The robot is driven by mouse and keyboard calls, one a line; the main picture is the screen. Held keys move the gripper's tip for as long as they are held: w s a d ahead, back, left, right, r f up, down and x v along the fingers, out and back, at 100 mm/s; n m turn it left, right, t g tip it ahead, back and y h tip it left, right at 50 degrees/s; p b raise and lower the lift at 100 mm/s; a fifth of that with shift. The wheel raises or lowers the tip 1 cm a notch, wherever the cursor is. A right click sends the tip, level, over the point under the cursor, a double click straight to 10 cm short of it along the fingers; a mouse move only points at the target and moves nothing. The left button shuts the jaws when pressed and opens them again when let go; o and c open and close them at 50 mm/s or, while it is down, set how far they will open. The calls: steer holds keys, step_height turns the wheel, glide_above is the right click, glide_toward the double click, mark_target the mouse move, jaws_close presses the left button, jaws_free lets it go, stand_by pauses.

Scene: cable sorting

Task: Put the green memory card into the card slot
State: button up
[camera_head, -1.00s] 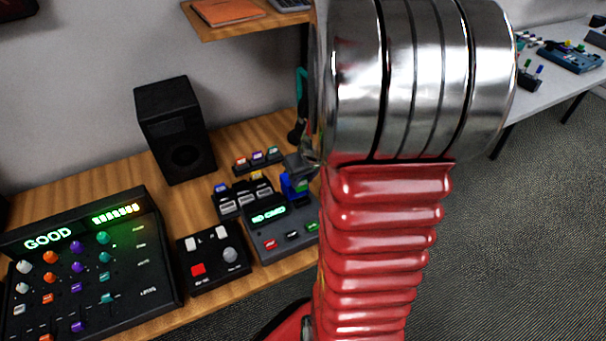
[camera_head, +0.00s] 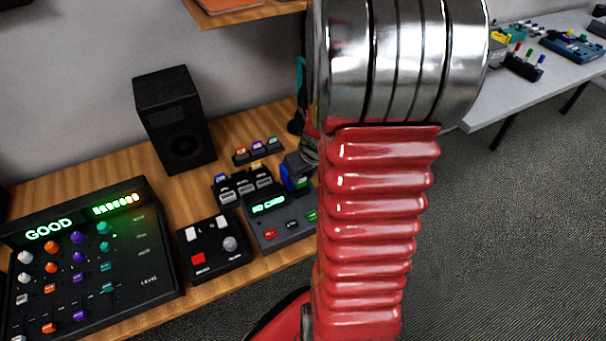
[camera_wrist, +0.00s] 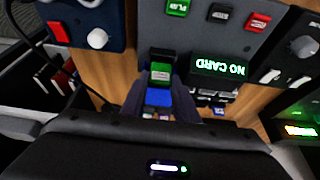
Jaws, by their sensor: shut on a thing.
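My gripper (camera_wrist: 160,104) has its dark fingers shut on the green memory card (camera_wrist: 160,72), with its green face towards the wrist camera. A blue patch (camera_wrist: 158,98) shows between the fingers; I cannot tell if it is part of the card. The card reader (camera_head: 282,228) is a dark grey box on the wooden desk, and its lit screen (camera_wrist: 220,69) reads NO CARD in the wrist view, upside down. The gripper is at the reader's back right in the head view, partly hidden by my red arm. I cannot make out the card slot's opening or whether the card touches it.
Farther left is a large mixer (camera_head: 140,250) showing GOOD. A rack of coloured cards (camera_head: 258,152) and a black speaker (camera_head: 175,120) stand behind. A pale table (camera_head: 500,105) is at the right.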

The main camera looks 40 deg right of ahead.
steer(key=shift+f, duration=1.45)
stand_by(2.3)
steer(key=o, duration=1.6)
steer(key=shift+r, duration=0.1)
steer(key=shift+r, duration=3.45)
